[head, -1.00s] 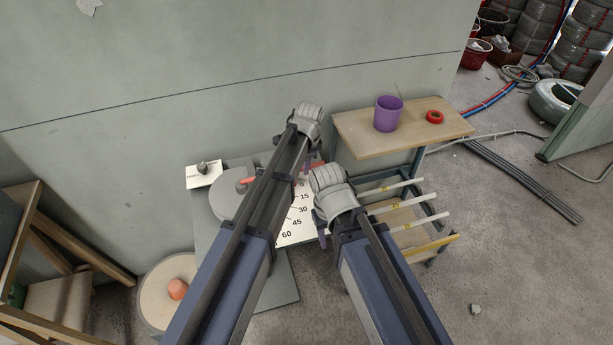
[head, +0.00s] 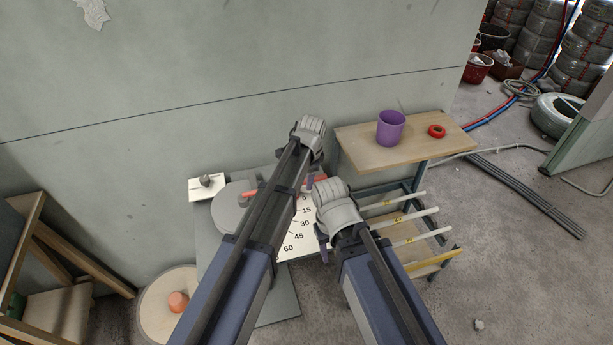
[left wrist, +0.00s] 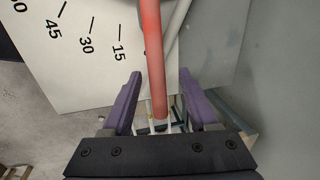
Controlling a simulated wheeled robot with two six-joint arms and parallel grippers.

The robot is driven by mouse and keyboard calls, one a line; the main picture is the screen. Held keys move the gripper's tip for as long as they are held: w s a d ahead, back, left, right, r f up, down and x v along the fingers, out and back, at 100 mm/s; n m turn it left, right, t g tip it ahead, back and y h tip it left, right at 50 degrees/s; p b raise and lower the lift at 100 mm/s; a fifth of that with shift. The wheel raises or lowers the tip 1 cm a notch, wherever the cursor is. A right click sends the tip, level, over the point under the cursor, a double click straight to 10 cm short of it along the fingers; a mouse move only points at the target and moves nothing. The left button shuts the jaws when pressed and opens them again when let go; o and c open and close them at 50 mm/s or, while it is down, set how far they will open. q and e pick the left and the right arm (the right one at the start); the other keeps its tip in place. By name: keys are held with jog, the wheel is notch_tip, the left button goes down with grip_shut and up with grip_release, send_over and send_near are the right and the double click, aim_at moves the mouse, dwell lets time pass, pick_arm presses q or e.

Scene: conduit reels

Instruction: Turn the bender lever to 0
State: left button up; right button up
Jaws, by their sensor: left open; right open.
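The bender (head: 230,210) stands against the wall with a white angle scale (head: 296,240) marked in steps up to 60. Its red lever (left wrist: 153,60) lies on the low side of the 15 mark; the 0 mark is hidden in the left wrist view. In the head view, my left arm covers much of the lever. My left gripper (left wrist: 160,80) is open, with its purple fingers on either side of the red lever and visible gaps to it. My right gripper (head: 322,240) is open and empty beside the scale's right edge, lower than the left.
A wooden-topped cart (head: 400,150) at the right carries a purple cup (head: 390,128) and a red ring (head: 437,131). White conduits (head: 405,220) lie on its lower rack. A round reel (head: 165,300) and wooden frame (head: 60,260) stand at the left.

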pick_arm(q)
notch_tip(320, 180, up, 8)
jog(key=s+p, duration=0.1)
jog(key=p, duration=0.6)
jog(key=shift+s+d+f, duration=0.2)
jog(key=shift+d, duration=0.05)
jog(key=s+a+n+g, duration=0.1)
jog(key=s+a+n, duration=1.4)
jog(key=s, duration=0.4)
jog(key=s+d+m+g, duration=0.1)
jog(key=s+d+m, duration=0.3)
jog(key=d, duration=0.6)
jog(key=shift+s+f+m, duration=0.15)
jog(key=shift+s+m, duration=0.15)
jog(key=shift+s, duration=0.55)
